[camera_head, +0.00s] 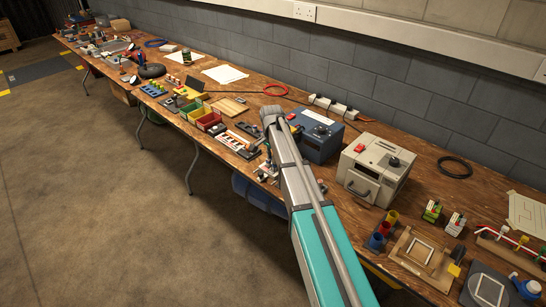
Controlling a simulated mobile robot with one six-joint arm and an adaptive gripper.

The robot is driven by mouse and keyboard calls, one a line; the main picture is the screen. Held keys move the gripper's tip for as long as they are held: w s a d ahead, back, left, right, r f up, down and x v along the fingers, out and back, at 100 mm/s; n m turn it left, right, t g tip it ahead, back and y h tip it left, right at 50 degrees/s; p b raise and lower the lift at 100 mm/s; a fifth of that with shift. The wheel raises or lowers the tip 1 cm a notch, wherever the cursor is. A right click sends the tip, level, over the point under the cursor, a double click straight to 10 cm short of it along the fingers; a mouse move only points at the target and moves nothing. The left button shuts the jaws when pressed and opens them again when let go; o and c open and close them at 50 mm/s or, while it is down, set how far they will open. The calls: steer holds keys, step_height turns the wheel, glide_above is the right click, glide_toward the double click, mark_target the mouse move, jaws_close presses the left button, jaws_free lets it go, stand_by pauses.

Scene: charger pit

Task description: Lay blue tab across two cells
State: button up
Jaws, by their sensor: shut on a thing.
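My gripper (267,171) is small and dark at the bench's front edge, below the elbow of my grey and teal arm. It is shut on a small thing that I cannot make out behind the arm. I cannot pick out the blue tab for certain. A pale rack with dark strips (232,141) lies just left of my gripper; I cannot tell whether it holds the cells.
Red, green and yellow bins (209,121) stand left of my arm. A blue charger box (318,137) and a beige box with a handle (375,168) stand to the right. Coloured cups (383,230) and a wooden fixture (422,250) sit nearer. A wall closes the back.

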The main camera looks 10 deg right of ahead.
steer(key=shift+f+b, duration=0.3)
stand_by(0.6)
steer(key=o, duration=0.8)
steer(key=shift+r, duration=0.2)
steer(key=shift+s+r+p, duration=0.1)
steer(key=shift+r+p, duration=3.25)
steer(key=shift+p, duration=0.2)
steer(key=s+r+n+p, duration=0.1)
steer(key=s+n, duration=0.2)
steer(key=s, duration=0.6)
steer(key=s+n, duration=0.4)
steer(key=s, duration=0.6)
steer(key=s+r+n+p, duration=0.1)
steer(key=s+n, duration=0.2)
steer(key=s, duration=0.7)
steer(key=shift+d+r+n+p, duration=0.25)
steer(key=shift+r+n+p, duration=0.05)
steer(key=shift+n, duration=0.1)
